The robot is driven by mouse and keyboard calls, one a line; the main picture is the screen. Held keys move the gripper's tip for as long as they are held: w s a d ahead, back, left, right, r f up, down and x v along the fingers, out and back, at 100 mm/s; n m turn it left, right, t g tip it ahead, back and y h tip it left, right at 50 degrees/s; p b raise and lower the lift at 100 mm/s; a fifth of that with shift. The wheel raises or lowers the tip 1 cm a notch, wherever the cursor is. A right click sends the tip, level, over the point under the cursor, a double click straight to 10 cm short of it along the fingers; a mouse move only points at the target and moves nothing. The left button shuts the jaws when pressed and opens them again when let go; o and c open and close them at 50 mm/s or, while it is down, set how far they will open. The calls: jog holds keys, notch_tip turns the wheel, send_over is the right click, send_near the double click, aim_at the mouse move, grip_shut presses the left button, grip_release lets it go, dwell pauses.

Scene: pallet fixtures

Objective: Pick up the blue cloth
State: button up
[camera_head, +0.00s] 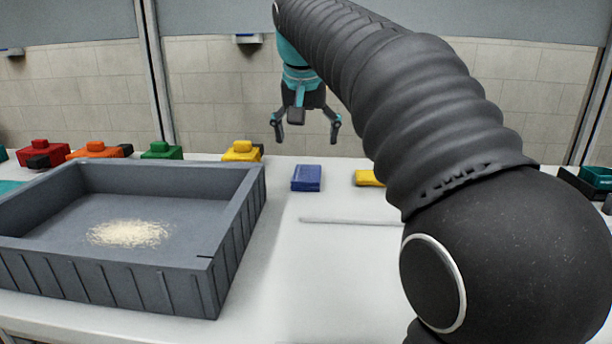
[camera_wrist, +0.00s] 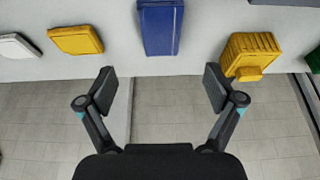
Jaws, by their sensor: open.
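The blue cloth (camera_head: 306,178) lies folded on the white table, right of the grey tray, in the head view. It also shows at the top middle of the wrist view (camera_wrist: 160,27). My gripper (camera_head: 306,132) hangs above and behind the cloth in the head view, open and empty. In the wrist view its two fingers (camera_wrist: 160,88) are spread apart, with the cloth beyond them and not touching.
A grey tray (camera_head: 236,222) with pale grains stands at left. A yellow folded cloth (camera_head: 368,178) lies right of the blue one, partly behind my arm. A thin white rod (camera_head: 350,221) lies nearer. Yellow (camera_head: 241,152), green (camera_head: 161,150), orange and red blocks line the back edge.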

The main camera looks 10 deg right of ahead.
aim_at(307, 173)
jog(key=x, duration=0.9)
jog(key=shift+s+a+f+b, duration=0.1)
jog(key=shift+a+b, duration=0.05)
jog(key=shift+b, duration=0.15)
jog(key=shift+f, duration=0.25)
dwell(0.3)
jog(key=shift+c, duration=0.3)
jog(key=c, duration=1.1)
